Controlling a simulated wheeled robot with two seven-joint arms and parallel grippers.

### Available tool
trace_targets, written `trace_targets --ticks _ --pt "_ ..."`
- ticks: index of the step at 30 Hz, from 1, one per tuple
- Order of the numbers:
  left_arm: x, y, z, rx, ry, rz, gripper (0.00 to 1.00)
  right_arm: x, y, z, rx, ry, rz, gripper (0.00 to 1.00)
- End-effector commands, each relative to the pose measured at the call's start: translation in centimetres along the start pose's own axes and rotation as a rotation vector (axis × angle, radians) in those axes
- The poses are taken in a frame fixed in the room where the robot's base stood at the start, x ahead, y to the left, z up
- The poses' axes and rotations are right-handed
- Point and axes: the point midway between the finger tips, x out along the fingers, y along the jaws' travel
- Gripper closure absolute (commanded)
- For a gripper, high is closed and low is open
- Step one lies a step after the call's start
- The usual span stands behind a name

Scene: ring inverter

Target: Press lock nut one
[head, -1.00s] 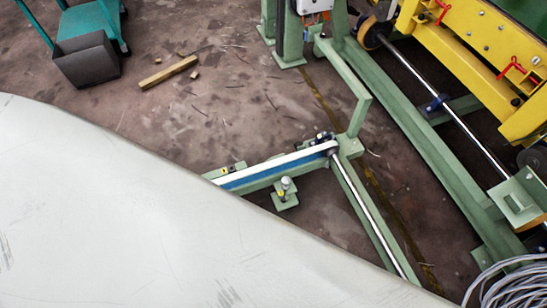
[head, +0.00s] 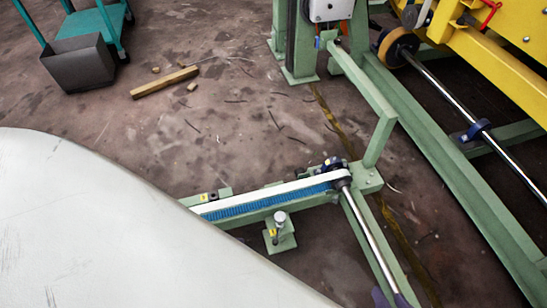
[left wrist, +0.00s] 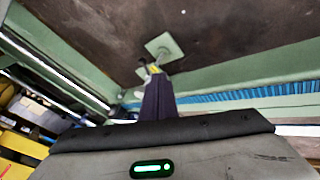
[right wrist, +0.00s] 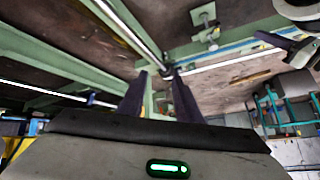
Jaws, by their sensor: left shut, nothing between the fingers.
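A levelling foot (head: 281,240) with an upright threaded post and pale round top stands beside the green beam in the head view, a yellow tag on it. The lock nut itself is too small to make out. In the left wrist view the foot's square plate (left wrist: 163,47) shows just beyond my left gripper (left wrist: 157,75). Its fingers are together and empty, tips close to the yellow tag; I cannot tell if they touch. My right gripper (right wrist: 160,82) is open, its fingers apart below the shaft and beam corner. Dark tips show at the head view's bottom edge.
The green beam carries a blue toothed belt (head: 262,203). A steel shaft (head: 372,235) runs from its end. A green frame (head: 420,135) and yellow machine (head: 510,75) stand at right. A wooden bar (head: 164,82) lies on the otherwise mostly open floor.

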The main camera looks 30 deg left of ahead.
Motion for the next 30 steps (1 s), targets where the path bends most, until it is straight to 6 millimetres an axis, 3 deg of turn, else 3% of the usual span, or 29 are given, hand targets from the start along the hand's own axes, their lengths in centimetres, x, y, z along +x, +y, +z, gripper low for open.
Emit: trace_targets --ticks 2,14,20,30 --pt "0.3 -0.7 0.0 -0.011 0.003 -0.004 1.00 0.2 -0.1 0.1 -0.001 -0.001 -0.005 0.69" --pt "0.7 -0.7 -0.1 -0.012 0.005 -0.003 1.00 0.3 -0.1 0.1 -0.005 -0.007 -0.008 0.69" --pt "3.9 -0.8 0.1 -0.013 0.006 -0.002 1.00 1.5 -0.7 0.6 -0.030 -0.042 -0.041 0.69" --pt "11.2 -0.8 0.1 -0.011 0.006 -0.002 1.00 0.9 -3.4 -2.2 0.016 0.109 -0.152 0.69"
